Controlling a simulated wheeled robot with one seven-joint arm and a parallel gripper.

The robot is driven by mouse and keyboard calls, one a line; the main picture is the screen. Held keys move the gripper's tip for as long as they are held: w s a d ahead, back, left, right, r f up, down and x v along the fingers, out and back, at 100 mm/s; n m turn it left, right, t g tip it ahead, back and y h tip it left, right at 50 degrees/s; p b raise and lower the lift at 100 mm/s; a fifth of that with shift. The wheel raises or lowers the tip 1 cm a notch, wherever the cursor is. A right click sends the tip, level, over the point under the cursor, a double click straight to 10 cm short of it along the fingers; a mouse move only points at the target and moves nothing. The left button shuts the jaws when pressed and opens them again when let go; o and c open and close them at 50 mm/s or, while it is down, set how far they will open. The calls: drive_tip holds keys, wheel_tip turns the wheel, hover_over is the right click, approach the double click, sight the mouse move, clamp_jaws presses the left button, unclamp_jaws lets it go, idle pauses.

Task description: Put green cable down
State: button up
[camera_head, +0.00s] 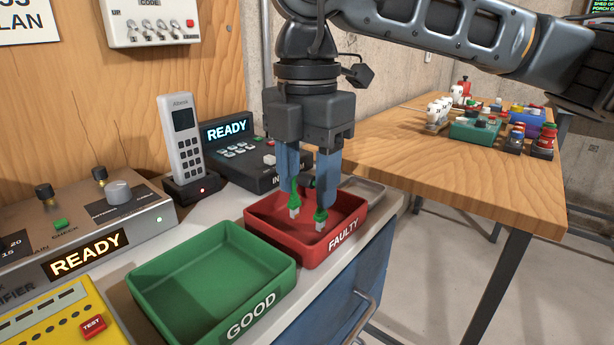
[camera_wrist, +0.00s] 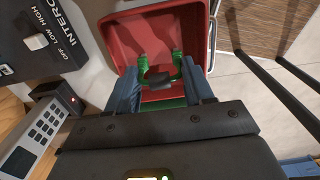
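My gripper (camera_head: 308,180) points down over the red tray marked FAULTY (camera_head: 283,248). Its two blue fingers stand apart with the green cable between them. The cable has green ends with pale plugs (camera_head: 321,216) hanging below the fingertips, inside the tray's outline. In the wrist view the green cable (camera_wrist: 146,66) shows a dark middle part between the fingers (camera_wrist: 160,85), and the red tray (camera_wrist: 122,40) lies beneath. I cannot tell whether the plugs touch the tray floor. The green tray marked GOOD (camera_head: 283,292) is empty, left of the red one.
A handset (camera_head: 183,135) in its cradle and a dark intercom box (camera_head: 253,178) stand behind the trays. An amplifier box (camera_head: 75,235) and a yellow tester (camera_head: 65,320) are at left. A wooden table (camera_head: 460,180) with small items stands at right.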

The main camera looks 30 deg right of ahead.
sight(307, 174)
drive_tip(key=o, duration=0.4)
drive_tip(key=shift+o, duration=0.2)
drive_tip(key=shift+r, duration=0.1)
drive_tip(key=shift+r+p, duration=0.4)
drive_tip(key=shift+p, duration=0.1)
wheel_tip(307, 174, up, 12)
drive_tip(key=shift+r+p, duration=0.15)
drive_tip(key=shift+p, duration=0.25)
